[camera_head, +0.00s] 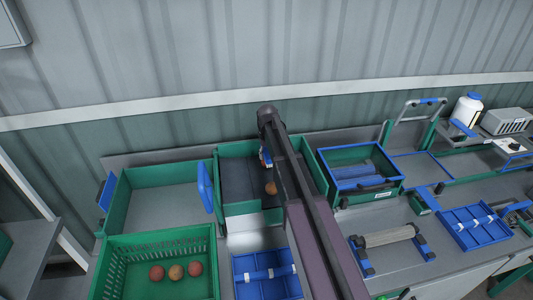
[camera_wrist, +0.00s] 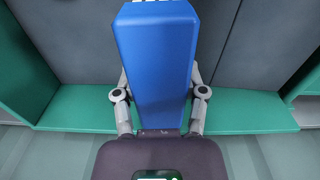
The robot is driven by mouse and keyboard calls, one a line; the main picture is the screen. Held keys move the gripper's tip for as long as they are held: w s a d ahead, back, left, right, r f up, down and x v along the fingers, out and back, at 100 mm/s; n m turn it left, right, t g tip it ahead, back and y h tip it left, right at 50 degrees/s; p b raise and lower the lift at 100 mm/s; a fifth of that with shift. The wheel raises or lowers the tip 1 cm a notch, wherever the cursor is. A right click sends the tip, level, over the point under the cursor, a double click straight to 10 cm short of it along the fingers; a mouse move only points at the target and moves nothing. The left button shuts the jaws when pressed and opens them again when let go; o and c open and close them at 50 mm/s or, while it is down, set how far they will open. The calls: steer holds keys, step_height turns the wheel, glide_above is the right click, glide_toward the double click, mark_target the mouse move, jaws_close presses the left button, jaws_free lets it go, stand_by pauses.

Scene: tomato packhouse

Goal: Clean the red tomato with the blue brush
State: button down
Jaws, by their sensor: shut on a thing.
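The blue brush (camera_wrist: 155,60) fills the middle of the wrist view as a long blue block, with my gripper's fingers (camera_wrist: 160,92) on both sides of it. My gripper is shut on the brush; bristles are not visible. In the head view, a small blue part of the brush (camera_head: 265,157) shows beside my arm, over the green-sided bay with a dark floor (camera_head: 237,182). A reddish-orange tomato (camera_head: 271,188) lies in that bay, partly beside my arm and just below the brush in the picture. It is not visible in the wrist view, and contact cannot be told.
A green crate (camera_head: 157,240) at the front left holds three reddish tomatoes (camera_head: 195,268). A blue divided tray (camera_head: 243,262) stands at the front. A green-and-blue box (camera_head: 345,157) is right of the bay. A roller stand (camera_head: 388,238) and another blue tray (camera_head: 474,227) stand farther right.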

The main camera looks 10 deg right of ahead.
steer(key=shift+s, duration=0.7)
steer(key=shift+w, duration=0.1)
steer(key=shift+w+a, duration=0.1)
steer(key=shift+w, duration=1.95)
steer(key=shift+w+r, duration=0.1)
steer(key=shift+w, duration=0.05)
steer(key=shift+r, duration=0.1)
steer(key=shift+r+p, duration=1.1)
steer(key=shift+p, duration=0.15)
steer(key=shift+r+p, duration=1.75)
